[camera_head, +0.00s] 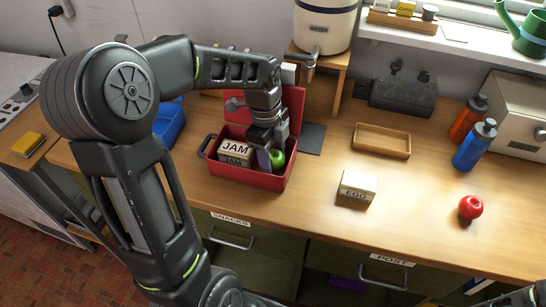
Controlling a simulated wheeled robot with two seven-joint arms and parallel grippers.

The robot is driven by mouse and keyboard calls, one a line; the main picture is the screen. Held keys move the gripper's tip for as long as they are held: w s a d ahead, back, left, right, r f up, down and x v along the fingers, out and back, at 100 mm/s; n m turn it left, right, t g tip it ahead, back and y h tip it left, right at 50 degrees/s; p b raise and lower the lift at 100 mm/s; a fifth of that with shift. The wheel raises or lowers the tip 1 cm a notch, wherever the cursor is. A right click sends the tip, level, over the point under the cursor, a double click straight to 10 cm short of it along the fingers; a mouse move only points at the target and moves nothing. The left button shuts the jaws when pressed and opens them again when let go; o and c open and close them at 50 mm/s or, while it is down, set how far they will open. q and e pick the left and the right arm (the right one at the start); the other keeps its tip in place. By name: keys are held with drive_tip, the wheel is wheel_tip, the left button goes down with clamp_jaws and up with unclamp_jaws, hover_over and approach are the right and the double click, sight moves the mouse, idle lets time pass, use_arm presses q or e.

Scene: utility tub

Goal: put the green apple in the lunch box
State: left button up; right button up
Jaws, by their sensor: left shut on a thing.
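The green apple (277,158) is inside the red lunch box (245,178), near its right end. The lunch box is open, with its lid raised at the back. My left gripper (270,155) reaches down into the box from above and is shut on the apple; one finger shows along the apple's left side. The far finger and the apple's underside are hidden, so I cannot tell whether the apple touches the box floor. Only a piece of my right arm shows at the bottom right corner; its gripper is out of view.
An EGG block (357,187), a wooden tray (382,141), a red apple (470,207) and a blue bottle (474,147) are to the right. The counter front is mostly clear.

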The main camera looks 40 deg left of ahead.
use_arm(q)
drive_tip(key=shift+f, duration=0.15)
drive_tip(key=shift+f, duration=0.1)
drive_tip(key=shift+f, duration=0.15)
drive_tip(key=o, duration=1.5)
drive_tip(key=r, duration=0.4)
drive_tip(key=a+r, duration=0.1)
drive_tip(key=r, duration=0.7)
drive_tip(key=shift+s+a+r+b, duration=0.1)
drive_tip(key=shift+a+r+b, duration=0.1)
drive_tip(key=shift+b, duration=0.15)
